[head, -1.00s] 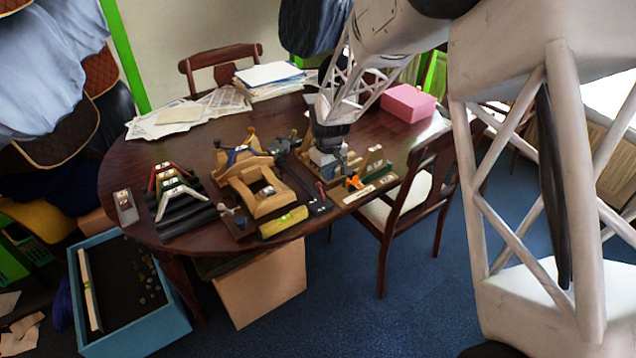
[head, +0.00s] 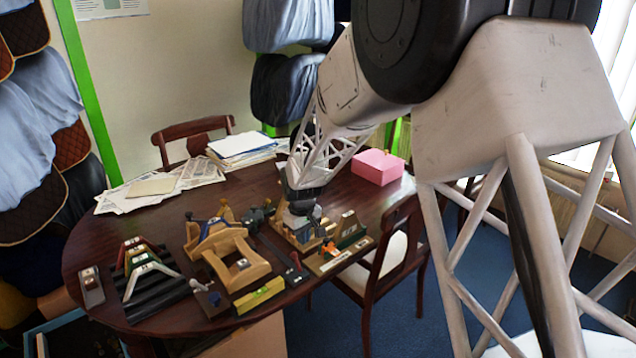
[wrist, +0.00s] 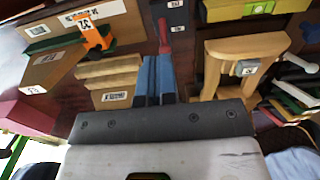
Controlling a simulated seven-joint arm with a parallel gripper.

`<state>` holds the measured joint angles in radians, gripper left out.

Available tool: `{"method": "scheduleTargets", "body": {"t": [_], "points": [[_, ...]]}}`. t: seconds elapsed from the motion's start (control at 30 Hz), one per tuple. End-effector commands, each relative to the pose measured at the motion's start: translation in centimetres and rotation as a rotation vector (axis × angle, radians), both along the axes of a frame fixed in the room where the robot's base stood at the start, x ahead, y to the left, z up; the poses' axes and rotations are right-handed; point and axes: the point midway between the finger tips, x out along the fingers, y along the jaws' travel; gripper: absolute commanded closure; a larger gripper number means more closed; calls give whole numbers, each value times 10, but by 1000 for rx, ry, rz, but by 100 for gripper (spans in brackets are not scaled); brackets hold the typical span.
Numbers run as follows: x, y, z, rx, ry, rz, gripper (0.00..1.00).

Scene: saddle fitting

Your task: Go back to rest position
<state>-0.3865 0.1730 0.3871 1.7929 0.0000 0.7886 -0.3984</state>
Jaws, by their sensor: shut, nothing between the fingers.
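My gripper (head: 303,222) hangs over the right part of the dark wooden table, above a wooden stand near an orange clip (head: 330,249). In the wrist view its two blue-grey fingers (wrist: 154,75) are together with nothing between them. They point toward a dark strip with a red-handled tool (wrist: 163,35). The stepped wooden block (wrist: 108,78) lies to their left and a pale wooden saddle tree (wrist: 240,60) to their right. In the head view the saddle trees (head: 238,270) stand left of my gripper. My arm comes down from the upper right.
Coloured gullet arches (head: 145,265) stand on a black rack at the table's left. A yellow-green level (head: 258,297) lies at the front edge. A pink box (head: 378,167) and stacked papers (head: 240,145) are behind. A chair (head: 385,255) stands at the right edge. The back middle tabletop is fairly clear.

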Motion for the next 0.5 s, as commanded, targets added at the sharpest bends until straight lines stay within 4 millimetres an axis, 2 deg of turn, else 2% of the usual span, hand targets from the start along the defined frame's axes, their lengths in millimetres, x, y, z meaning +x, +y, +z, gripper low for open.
{"method": "scheduleTargets", "body": {"t": [0.23, 0.5], "points": [[-8, -15, 17, 3, -8, -28, 100], [-37, -58, 64, 13, -34, -113, 100]]}}
